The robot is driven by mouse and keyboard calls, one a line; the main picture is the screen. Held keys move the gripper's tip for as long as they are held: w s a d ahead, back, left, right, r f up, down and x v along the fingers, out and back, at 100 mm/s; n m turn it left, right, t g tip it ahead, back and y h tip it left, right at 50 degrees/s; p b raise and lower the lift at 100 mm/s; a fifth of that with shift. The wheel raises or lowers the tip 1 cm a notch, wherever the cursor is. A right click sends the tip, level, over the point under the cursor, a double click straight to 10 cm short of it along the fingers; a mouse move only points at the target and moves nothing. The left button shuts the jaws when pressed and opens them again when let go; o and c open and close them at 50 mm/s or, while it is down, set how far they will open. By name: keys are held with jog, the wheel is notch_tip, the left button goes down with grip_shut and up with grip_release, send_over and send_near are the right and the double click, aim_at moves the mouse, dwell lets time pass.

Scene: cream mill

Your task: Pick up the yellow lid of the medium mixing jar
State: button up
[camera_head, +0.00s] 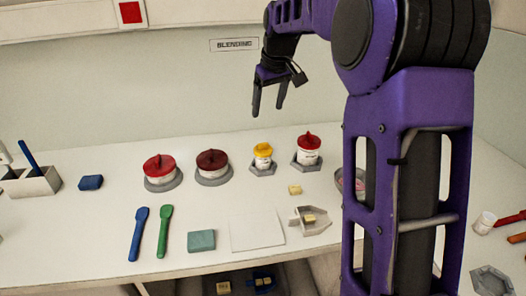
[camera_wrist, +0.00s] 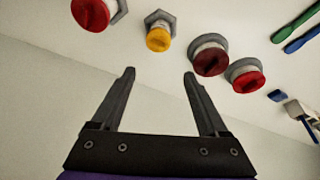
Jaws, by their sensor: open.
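The yellow lid (camera_head: 263,149) sits on a small white jar (camera_head: 263,162), which stands upright in a grey hexagonal base (camera_head: 254,171) toward the back of the table. The lid also shows in the wrist view (camera_wrist: 158,39), above the gap between my fingers. My gripper (camera_head: 267,111) is open and empty, pointing down near the back wall. In the head view it appears above the jar, apart from it. In the wrist view my fingertips (camera_wrist: 159,75) touch nothing.
A red-lidded jar (camera_head: 308,147) stands to the right; dark red (camera_head: 212,163) and red (camera_head: 160,170) lids are to the left.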

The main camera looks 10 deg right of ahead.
jog(key=s+r+m, duration=0.2)
jog(key=m, duration=0.1)
jog(key=b, duration=0.1)
send_over(263, 143)
jog(key=s, duration=0.2)
jog(key=shift+t, duration=0.4)
jog(key=f, duration=1.1)
jog(key=shift+s+d+f, duration=0.1)
jog(key=shift+s+d, duration=0.05)
jog(key=shift+d, duration=0.15)
jog(key=shift+x, duration=2.65)
jog(key=shift+s+a, duration=0.15)
grip_shut()
